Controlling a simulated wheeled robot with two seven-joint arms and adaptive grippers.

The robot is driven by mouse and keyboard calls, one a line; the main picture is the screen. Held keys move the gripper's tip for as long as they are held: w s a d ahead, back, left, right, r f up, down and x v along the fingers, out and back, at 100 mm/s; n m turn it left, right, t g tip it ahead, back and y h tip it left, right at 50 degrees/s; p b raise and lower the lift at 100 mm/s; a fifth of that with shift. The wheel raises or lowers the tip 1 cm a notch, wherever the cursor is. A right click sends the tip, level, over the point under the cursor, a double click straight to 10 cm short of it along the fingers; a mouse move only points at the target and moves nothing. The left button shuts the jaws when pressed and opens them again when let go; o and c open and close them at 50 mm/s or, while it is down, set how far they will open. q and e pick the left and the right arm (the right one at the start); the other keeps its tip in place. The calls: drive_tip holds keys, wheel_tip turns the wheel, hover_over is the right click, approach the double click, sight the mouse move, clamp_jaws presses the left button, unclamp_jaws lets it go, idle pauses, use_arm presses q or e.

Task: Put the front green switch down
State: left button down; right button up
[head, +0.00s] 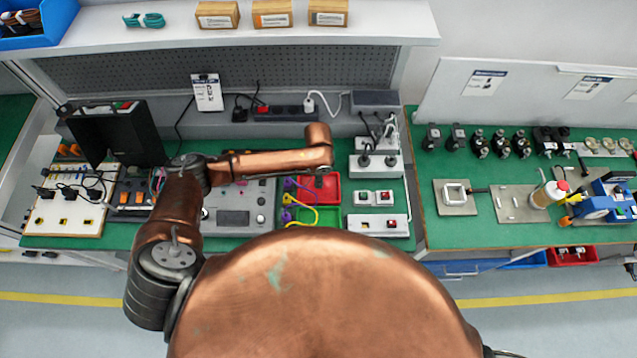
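I cannot make out a green switch in the head view. A control panel (235,217) with knobs and a dark display lies left of the trays, partly behind my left arm. My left arm comes in from the left and reaches right over this panel and the red tray. I cannot make out its gripper fingers. My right gripper is out of view.
A red tray (330,188) and a green tray (327,216) sit mid-bench, with purple and yellow leads beside them. A white board (68,215) with cables and a black case (118,135) stand left. Taller white socket boxes (376,164) stand behind the switch boxes.

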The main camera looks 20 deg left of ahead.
use_arm(q)
wheel_tip(320, 180, down, 3)
drive_tip(key=shift+s+r, duration=0.1)
drive_tip(key=shift+r, duration=0.1)
drive_tip(key=shift+f, duration=0.1)
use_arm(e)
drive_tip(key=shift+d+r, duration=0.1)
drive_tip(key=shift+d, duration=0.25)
use_arm(q)
drive_tip(key=shift+f, duration=0.1)
drive_tip(key=c, duration=1.8)
unclamp_jaws()
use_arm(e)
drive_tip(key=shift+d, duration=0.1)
use_arm(q)
wheel_tip(320, 180, up, 11)
drive_tip(key=shift+r, duration=0.65)
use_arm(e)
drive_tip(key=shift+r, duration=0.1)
